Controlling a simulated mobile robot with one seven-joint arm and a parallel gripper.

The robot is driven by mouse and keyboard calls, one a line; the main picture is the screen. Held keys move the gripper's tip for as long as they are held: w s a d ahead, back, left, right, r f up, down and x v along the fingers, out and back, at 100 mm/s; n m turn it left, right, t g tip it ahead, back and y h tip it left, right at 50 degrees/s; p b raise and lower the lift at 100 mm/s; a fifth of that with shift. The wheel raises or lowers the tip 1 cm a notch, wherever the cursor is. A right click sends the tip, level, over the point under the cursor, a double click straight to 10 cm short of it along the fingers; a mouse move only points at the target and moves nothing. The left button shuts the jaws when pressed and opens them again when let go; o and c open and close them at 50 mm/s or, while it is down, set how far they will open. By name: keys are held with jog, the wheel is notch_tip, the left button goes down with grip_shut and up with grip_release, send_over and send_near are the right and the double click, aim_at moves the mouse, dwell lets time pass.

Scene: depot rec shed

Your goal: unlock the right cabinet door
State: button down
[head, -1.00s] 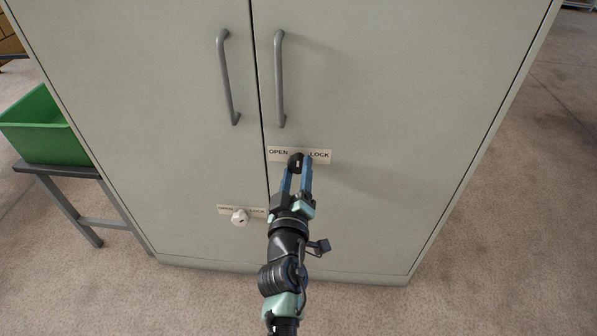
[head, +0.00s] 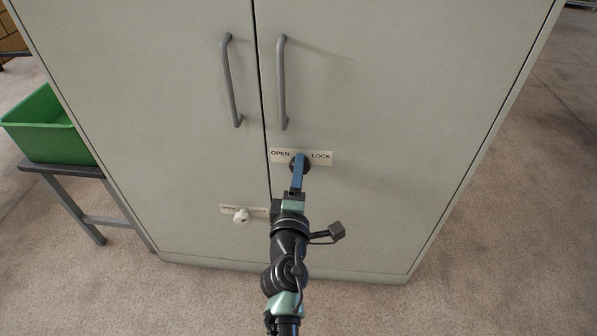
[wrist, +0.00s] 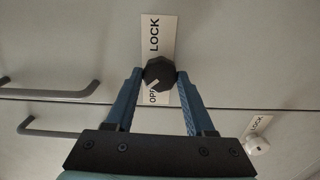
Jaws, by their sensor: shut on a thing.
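The right cabinet door (head: 400,90) is pale grey and sits closed beside the left door. A dark, faceted knob (wrist: 159,71) is mounted on it over a white label (head: 320,157) reading OPEN at left and LOCK at right. My gripper (wrist: 159,76) is shut on this knob, one blue finger on each side. In the head view my gripper (head: 299,162) is seen edge-on and its fingers hide most of the knob. In the wrist view a pale mark on the knob lies on its OPEN side.
The right door's grey handle (head: 281,85) is above the label. The left door has its own handle (head: 231,85) and a white knob (head: 241,215) on a lower label. A green bin (head: 45,128) stands on a dark table at left. Carpet is clear at right.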

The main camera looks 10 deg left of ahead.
jog(key=shift+n, duration=0.3)
dwell(0.4)
jog(key=shift+c, duration=1.3)
grip_release()
jog(key=s+p, duration=0.1)
jog(key=s, duration=1.2)
